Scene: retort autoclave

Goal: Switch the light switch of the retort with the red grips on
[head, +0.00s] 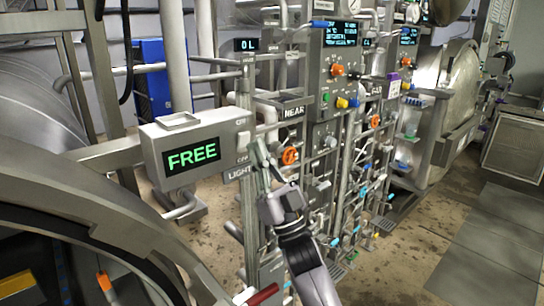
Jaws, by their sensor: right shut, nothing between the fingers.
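A grey box (160,143) with a green "FREE" display stands left of centre. On its right end face is a small pale switch (243,141), with small lettering above and below that is hard to read. A "LIGHT" label (239,174) sits just under it. My right gripper (261,157) is shut and empty, its fingertips just right of the switch's lower part. I cannot tell whether they touch it, nor which way the switch is set. A red grip (263,295) shows at the bottom edge, partly cut off. My left gripper is not in view.
Behind my right gripper stands a dense rack of pipes with an orange handwheel (289,156) and a "NEAR" sign (293,112). A control panel (338,75) with knobs is above it. A round retort opening fills the lower left. Open floor (400,265) lies at the right.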

